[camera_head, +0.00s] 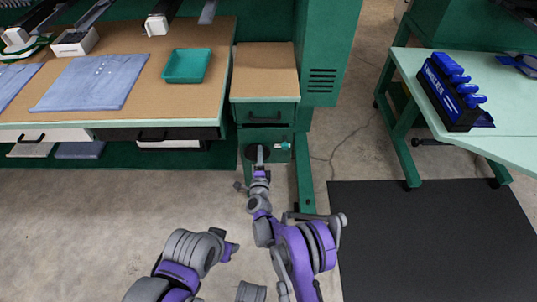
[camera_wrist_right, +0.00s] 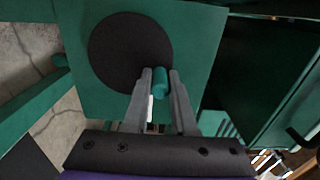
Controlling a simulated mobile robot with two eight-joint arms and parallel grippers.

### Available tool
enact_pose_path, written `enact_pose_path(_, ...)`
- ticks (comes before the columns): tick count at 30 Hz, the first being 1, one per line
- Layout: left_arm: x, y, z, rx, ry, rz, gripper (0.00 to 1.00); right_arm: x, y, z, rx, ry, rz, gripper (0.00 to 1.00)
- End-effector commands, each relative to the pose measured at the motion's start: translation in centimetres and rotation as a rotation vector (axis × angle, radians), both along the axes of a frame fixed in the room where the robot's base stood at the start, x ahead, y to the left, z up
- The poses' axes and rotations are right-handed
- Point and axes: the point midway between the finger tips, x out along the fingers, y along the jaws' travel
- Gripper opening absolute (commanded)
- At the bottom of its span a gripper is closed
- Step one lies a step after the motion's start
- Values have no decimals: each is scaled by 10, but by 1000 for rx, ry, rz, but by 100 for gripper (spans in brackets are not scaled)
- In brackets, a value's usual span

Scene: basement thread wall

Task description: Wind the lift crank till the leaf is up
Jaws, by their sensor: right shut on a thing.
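The lift crank is a black disc (camera_head: 257,153) on a green housing under a small cabinet; in the right wrist view the disc (camera_wrist_right: 118,52) fills the upper middle. A teal crank handle (camera_wrist_right: 160,82) stands out near its edge. My right gripper (camera_head: 261,158) reaches it from the front, and in the wrist view its two fingers (camera_wrist_right: 160,85) are shut on the handle, one each side. A brown-topped section (camera_head: 264,72) above the crank may be the leaf; I cannot tell its height exactly. My left gripper (camera_head: 231,248) hangs low over the floor, apart from everything; its jaws are unclear.
A brown table with blue folded cloth (camera_head: 92,82) and a teal tray (camera_head: 187,66) is at left. A pale green table (camera_head: 498,130) with a blue-and-black rack (camera_head: 447,92) is at right. A dark mat (camera_head: 430,235) lies below it. The floor at left is clear.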

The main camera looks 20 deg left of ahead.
Motion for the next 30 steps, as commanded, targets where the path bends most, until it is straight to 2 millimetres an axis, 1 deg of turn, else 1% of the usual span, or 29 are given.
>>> enact_pose_path(10,4,0,-23,0,0,0,50,7,-24,-32,-1,4,2,0)
enact_pose_path(18,4,0,-23,0,0,0,50,6,-23,-33,-1,4,6,0)
enact_pose_path(19,4,0,-23,0,0,0,50,6,-23,-33,-1,4,7,30)
enact_pose_path(24,4,0,-23,0,0,0,50,7,-24,-32,-1,2,4,60)
enact_pose_path(30,4,0,-23,0,0,0,50,7,-25,-31,0,1,2,60)
